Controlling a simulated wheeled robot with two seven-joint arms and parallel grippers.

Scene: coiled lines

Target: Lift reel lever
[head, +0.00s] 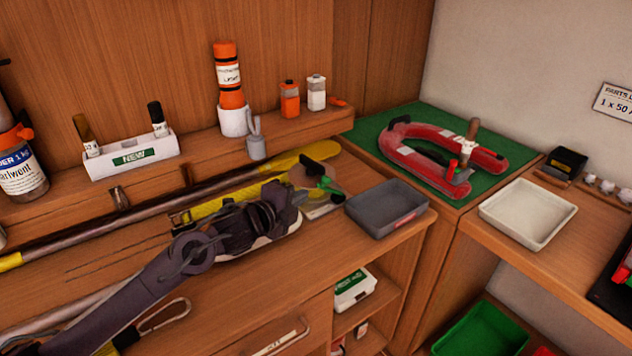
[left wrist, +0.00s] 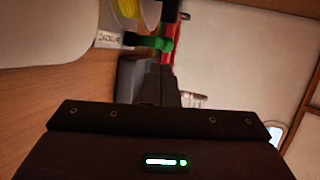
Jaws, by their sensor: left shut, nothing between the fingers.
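A small reel with a tan disc (head: 302,176) and a green lever (head: 328,185) sits at the right end of the wooden bench. In the left wrist view, the green lever (left wrist: 158,43) shows just beyond my fingertips, with part of the reel and yellow line (left wrist: 128,8) above it. My left gripper (head: 300,196) is shut and empty, close to the reel on its near left side. Its fingers also show in the left wrist view (left wrist: 160,82). I cannot tell whether the fingers touch the lever. My right gripper is not in view.
A grey tray (head: 387,209) stands just right of the reel. A red U-shaped object (head: 425,160) lies on a green mat (head: 376,128) behind it. A cream tray (head: 527,213) is on the right bench. Yellow-ended poles (head: 240,186) lie behind my arm.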

